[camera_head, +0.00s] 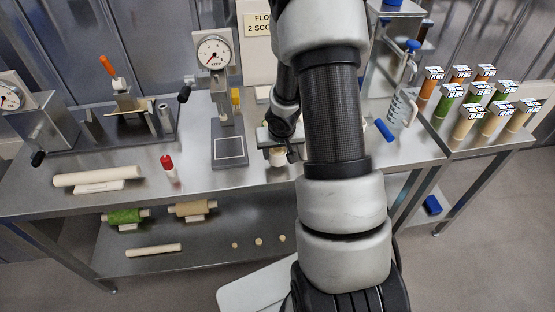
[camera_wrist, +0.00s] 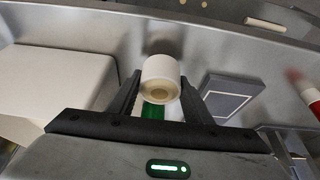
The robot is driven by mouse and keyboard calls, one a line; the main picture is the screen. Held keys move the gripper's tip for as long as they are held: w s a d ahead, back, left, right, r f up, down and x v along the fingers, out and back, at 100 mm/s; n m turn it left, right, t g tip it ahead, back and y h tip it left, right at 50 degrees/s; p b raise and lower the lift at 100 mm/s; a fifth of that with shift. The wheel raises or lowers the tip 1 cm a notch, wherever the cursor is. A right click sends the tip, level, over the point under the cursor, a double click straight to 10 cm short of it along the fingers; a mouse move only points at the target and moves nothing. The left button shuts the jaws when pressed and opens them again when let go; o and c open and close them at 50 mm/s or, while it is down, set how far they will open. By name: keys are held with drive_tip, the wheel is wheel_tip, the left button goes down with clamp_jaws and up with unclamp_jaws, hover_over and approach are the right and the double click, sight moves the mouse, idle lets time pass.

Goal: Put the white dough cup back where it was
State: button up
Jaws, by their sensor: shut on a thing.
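The white dough cup (camera_wrist: 161,72) is between the fingers of my gripper (camera_wrist: 160,98) in the wrist view. Its round end with a pale beige centre faces the camera. My gripper is shut on it, one dark finger on each side. In the head view my gripper (camera_head: 277,150) is over the steel bench, right of the dial scale, and the cup (camera_head: 277,160) shows only in part below it. My arm hides much of the bench there. I cannot tell whether the cup touches the bench.
A dial scale (camera_head: 214,55) with a square plate (camera_head: 230,148) stands left of my gripper. A red-capped bottle (camera_head: 168,168) and a white roller (camera_head: 97,176) are further left. Several labelled tubes (camera_head: 462,128) stand on the right table. A white block (camera_wrist: 50,80) is beside the cup.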

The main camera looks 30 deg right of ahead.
drive_tip(key=shift+f, duration=0.95)
drive_tip(key=shift+f+b, duration=0.2)
drive_tip(key=shift+b, duration=0.15)
drive_tip(key=o, duration=1.1)
drive_tip(key=shift+r+p, duration=0.35)
drive_tip(key=shift+r, duration=0.2)
drive_tip(key=shift+p+v, duration=2.15)
drive_tip(key=shift+v, duration=3.55)
